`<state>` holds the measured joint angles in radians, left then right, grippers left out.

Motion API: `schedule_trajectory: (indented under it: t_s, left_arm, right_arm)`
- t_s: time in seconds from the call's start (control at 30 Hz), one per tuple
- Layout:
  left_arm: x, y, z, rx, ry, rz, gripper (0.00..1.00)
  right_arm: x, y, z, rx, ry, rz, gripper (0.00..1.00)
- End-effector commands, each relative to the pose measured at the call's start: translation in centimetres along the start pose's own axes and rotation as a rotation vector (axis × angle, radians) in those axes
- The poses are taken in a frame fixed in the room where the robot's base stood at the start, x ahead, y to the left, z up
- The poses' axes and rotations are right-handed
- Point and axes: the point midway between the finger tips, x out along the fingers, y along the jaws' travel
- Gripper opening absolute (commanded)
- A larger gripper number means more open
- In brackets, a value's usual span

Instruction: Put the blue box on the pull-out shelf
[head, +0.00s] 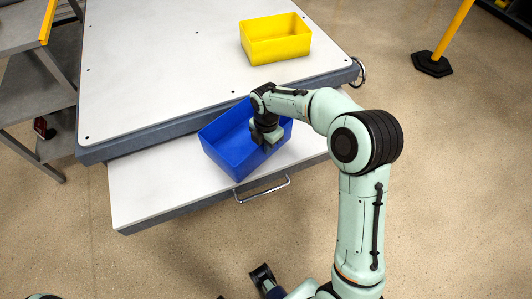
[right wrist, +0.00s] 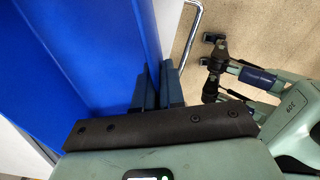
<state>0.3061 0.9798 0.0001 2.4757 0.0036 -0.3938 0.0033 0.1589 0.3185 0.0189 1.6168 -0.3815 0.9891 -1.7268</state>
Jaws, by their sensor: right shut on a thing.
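The blue box (head: 222,148) is an open, empty-looking bin, seen in the head view over the white pull-out shelf (head: 150,190). It sits at an angle, and its back part overlaps the table's edge in the picture. I cannot tell whether its bottom touches the shelf. My right gripper (head: 267,138) is shut on the box's wall on the handle side. In the right wrist view, the dark blue fingers (right wrist: 158,88) close on the blue wall (right wrist: 90,60). My left gripper does not show.
A yellow bin (head: 275,42) stands on the white tabletop (head: 160,60) above the shelf. The shelf has a metal handle (head: 263,190) at its front. A grey rack (head: 35,90) stands at the left. A yellow post on a black base (head: 432,64) stands at the right. The shelf's left part is clear.

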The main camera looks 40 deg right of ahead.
Motion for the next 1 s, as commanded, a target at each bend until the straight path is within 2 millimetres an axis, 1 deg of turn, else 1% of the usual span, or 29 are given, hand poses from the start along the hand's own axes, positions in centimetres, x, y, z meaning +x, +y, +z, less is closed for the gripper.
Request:
schedule_trajectory:
  t_s: [0.03,0.1,0.23,0.3,0.57,0.7,0.73,0.77,0.8,1.0]
  left_arm:
    - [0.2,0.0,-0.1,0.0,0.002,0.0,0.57]
    - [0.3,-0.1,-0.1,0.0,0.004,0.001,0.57]
    - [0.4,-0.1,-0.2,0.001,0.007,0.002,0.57]
    - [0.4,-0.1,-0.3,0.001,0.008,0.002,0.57]
    - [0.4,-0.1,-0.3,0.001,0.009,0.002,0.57]
    - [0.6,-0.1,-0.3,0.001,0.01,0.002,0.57]
    - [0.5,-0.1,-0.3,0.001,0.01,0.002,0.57]
    - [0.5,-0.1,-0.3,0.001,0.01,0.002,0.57]
    - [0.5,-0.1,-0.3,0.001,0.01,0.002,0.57]
    - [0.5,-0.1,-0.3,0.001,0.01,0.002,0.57]
  right_arm:
    - [1.1,-0.1,0.0,0.0,0.001,-0.003,0.0]
    - [2.3,-0.1,0.0,0.001,0.001,-0.003,0.0]
    - [3.9,0.0,0.0,0.0,0.0,0.0,0.0]
    - [4.2,0.0,0.0,0.0,0.0,0.001,0.0]
    - [4.2,0.0,0.0,0.0,0.0,0.002,0.0]
    - [4.6,0.0,0.0,0.0,0.0,0.001,0.0]
    - [4.6,-0.1,0.0,0.0,0.001,-0.002,0.19]
    - [4.6,-0.1,0.0,0.0,0.001,-0.002,0.28]
    - [4.6,-0.1,0.0,0.0,0.001,-0.002,0.34]
    - [4.6,-0.1,0.0,0.0,0.001,-0.002,0.34]
